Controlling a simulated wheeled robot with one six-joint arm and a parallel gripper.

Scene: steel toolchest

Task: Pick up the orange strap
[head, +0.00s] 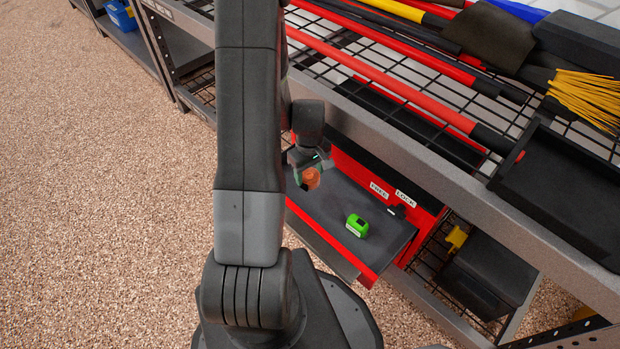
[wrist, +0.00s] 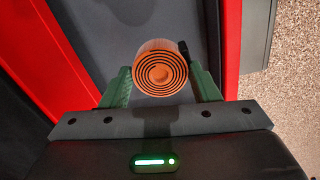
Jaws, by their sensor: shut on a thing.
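The orange strap (wrist: 160,70) is a tight roll with its spiral end facing the camera in the wrist view. My gripper (wrist: 160,88) has its green fingers on both sides of the roll, shut on it. In the head view the strap (head: 311,178) shows as a small orange round piece at my gripper (head: 309,166), over the open red drawer (head: 330,238) with a dark grey floor. Whether the strap touches the drawer floor cannot be told. My arm hides the left part of the drawer.
A bright green object (head: 357,225) sits in the drawer right of the strap. A wire shelf with long red-handled tools (head: 405,95) overhangs the drawer at the back. A black tray (head: 565,190) stands on the shelf at right. Open floor lies left.

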